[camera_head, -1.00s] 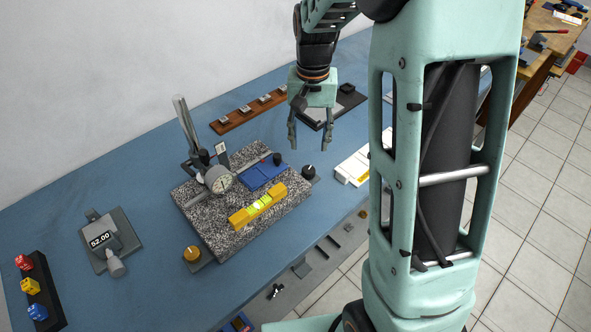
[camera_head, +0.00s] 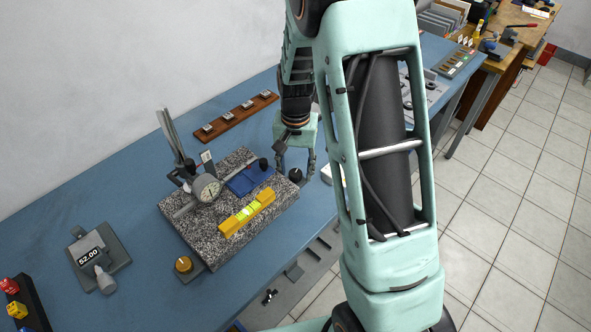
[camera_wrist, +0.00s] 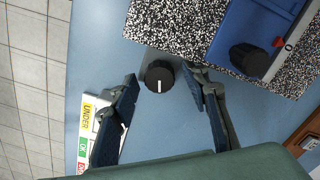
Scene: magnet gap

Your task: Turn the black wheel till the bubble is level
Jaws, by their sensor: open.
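The black wheel (camera_head: 295,175) with a white mark sits at the right corner of the speckled granite plate (camera_head: 190,225). In the wrist view the black wheel (camera_wrist: 158,77) shows between my fingertips, its mark toward the picture's bottom. My gripper (camera_head: 296,163) is open, with its fingers pointing down over the wheel. In the wrist view my gripper (camera_wrist: 161,84) has a fingertip on each side of the wheel; contact is not visible. A yellow level (camera_head: 235,222) with a green vial (camera_head: 247,212) lies on the plate. The bubble is too small to judge.
A dial gauge (camera_head: 207,188) on a stand and a blue block (camera_head: 243,181) are on the plate. A white card (camera_wrist: 88,118) lies beside my left finger in the wrist view. A brown rack (camera_head: 230,122) stands behind.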

